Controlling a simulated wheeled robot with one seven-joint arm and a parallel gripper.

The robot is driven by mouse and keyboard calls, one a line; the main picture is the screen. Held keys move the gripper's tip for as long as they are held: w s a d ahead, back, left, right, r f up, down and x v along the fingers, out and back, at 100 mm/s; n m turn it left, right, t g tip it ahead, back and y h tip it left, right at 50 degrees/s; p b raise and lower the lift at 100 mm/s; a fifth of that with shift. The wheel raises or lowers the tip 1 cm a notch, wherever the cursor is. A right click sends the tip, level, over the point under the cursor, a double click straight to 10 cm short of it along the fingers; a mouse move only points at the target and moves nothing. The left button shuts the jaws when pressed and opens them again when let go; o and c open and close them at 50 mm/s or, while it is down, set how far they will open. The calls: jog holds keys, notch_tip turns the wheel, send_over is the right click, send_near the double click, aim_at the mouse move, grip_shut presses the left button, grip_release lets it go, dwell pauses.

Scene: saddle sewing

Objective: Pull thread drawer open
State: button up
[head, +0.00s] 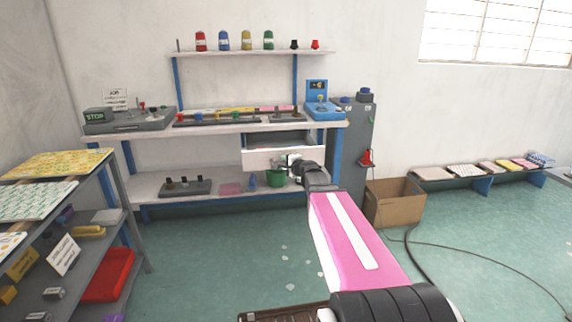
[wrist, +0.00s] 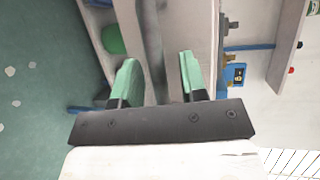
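The thread drawer (head: 258,159) hangs under the workbench top, with a white front; a dark grey hollow shows above that front. It appears to stand out from the bench, but I cannot tell how far. My gripper (head: 291,160) is at the right part of the drawer front. In the wrist view my gripper (wrist: 157,82) has its two green fingers spread apart. A long grey bar (wrist: 151,40), apparently the drawer's handle, runs between them, with visible gaps on both sides. The fingers do not appear to press on it.
The workbench (head: 225,127) carries machines and trays. A green bucket (head: 275,178) and a dark tray (head: 184,187) stand on its lower shelf. A grey cabinet (head: 356,140) and a cardboard box (head: 394,203) are to the right. A side rack (head: 125,210) is at left. The floor between is mostly clear.

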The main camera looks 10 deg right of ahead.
jog(key=shift+s, duration=0.15)
jog(key=v, duration=1)
jog(key=shift+s, duration=0.25)
jog(key=shift+d+r, duration=0.1)
jog(key=shift+d, duration=0.05)
jog(key=s+a+f+n+g+h, duration=0.1)
jog(key=s+a+f+n+g, duration=0.3)
jog(key=s+f+n+g, duration=0.4)
jog(key=s+a+f+n+g+h, duration=0.1)
jog(key=s+a+f+n+g, duration=0.25)
jog(key=s+f, duration=0.45)
jog(key=s+d+f+n+g+h, duration=0.2)
jog(key=s+d+f+g+h, duration=0.1)
jog(key=s+f+h, duration=0.1)
notch_tip(320, 180, down, 3)
jog(key=shift+s+r+n, duration=0.2)
jog(key=shift+s+n, duration=0.15)
jog(key=shift+s, duration=0.3)
